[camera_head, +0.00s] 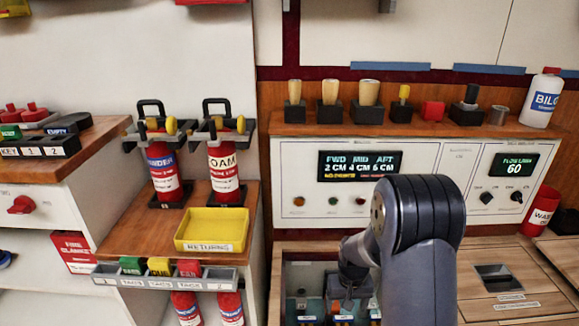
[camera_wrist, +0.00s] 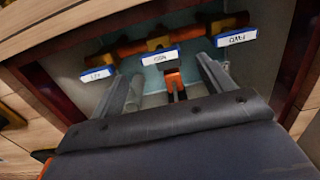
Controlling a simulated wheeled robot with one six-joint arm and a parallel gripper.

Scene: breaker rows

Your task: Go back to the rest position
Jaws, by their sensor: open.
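My gripper (camera_head: 343,300) points down into an open recess (camera_head: 290,268) in the wooden counter in the head view. In the wrist view my gripper (camera_wrist: 165,72) is open, with its two grey fingers apart. An orange lever (camera_wrist: 174,82) shows between the fingers, and I cannot tell whether they touch it. Blue-edged white labels, one at left (camera_wrist: 97,74), one in the middle (camera_wrist: 160,57) and one at right (camera_wrist: 237,39), sit beyond the fingers beside dark and orange breaker parts. In the head view my arm hides part of the recess.
A control panel (camera_head: 290,165) with a display (camera_head: 360,165) stands behind the recess. Above it a shelf holds wooden-topped handles, a red block (camera_head: 433,111) and a white bottle (camera_head: 543,100). At left are fire extinguishers (camera_head: 224,170) and a yellow tray (camera_head: 212,229). A red container (camera_head: 540,211) stands at right.

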